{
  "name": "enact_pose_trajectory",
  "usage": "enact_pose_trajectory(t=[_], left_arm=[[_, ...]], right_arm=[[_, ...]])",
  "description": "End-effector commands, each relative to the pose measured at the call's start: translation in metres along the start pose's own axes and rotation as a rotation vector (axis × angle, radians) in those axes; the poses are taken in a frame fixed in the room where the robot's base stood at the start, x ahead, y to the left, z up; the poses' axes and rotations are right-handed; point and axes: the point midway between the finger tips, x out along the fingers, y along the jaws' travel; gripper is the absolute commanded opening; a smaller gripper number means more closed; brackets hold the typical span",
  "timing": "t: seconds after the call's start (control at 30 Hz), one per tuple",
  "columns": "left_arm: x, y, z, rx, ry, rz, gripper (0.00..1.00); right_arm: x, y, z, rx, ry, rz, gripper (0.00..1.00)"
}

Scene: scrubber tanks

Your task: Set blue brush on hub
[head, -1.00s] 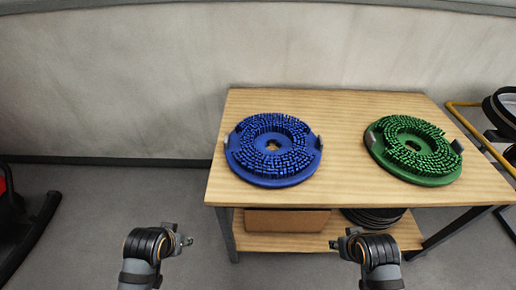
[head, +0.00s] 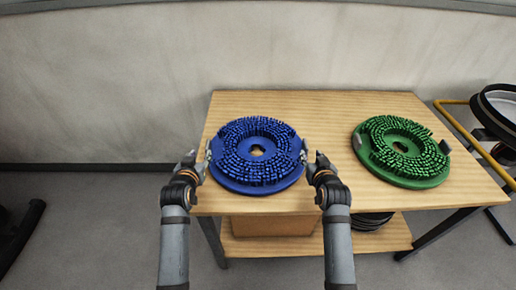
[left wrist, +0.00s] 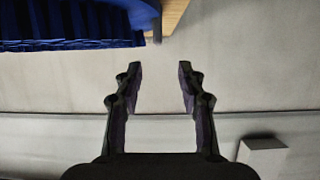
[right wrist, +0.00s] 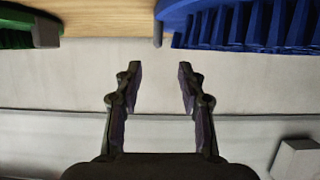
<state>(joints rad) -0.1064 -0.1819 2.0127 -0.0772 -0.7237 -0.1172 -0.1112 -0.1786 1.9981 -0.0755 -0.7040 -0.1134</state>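The blue brush (head: 232,174) lies bristles up on the wooden table, a round disc with a centre hole and a grey tab at each side. My left gripper (head: 198,160) is at its left side and my right gripper (head: 312,162) at its right side. In the left wrist view the left gripper (left wrist: 158,70) is open and empty, with the blue brush (left wrist: 60,25) at the upper left. In the right wrist view the right gripper (right wrist: 158,70) is open and empty, with the blue brush (right wrist: 250,22) at the upper right. I see no clear hub.
A green brush (head: 402,172) lies on the table (head: 315,195), right of the blue one. A brown box (head: 270,225) and dark round pads (head: 370,221) are on the lower shelf. A yellow-framed cart (head: 462,128) stands at the right. A wall is behind.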

Motion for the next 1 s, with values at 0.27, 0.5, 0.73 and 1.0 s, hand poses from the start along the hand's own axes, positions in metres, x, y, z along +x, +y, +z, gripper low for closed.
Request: enact_pose_trajectory(t=[0.27,0.5,0.73,1.0], left_arm=[[0.026,0.0,0.0,0.002,-0.001,0.0,0.4],[0.072,0.0,0.0,0.002,-0.002,0.0,0.4],[0.099,0.0,0.0,0.0,-0.001,0.0,0.4],[0.105,0.0,0.001,-0.001,-0.001,0.0,0.4]], right_arm=[[0.026,0.001,0.0,-0.003,0.0,0.0,0.4],[0.072,0.0,0.0,-0.003,-0.002,0.0,0.4],[0.099,0.0,0.001,-0.001,-0.002,0.0,0.4],[0.105,0.001,0.001,-0.001,-0.001,0.0,0.4]])
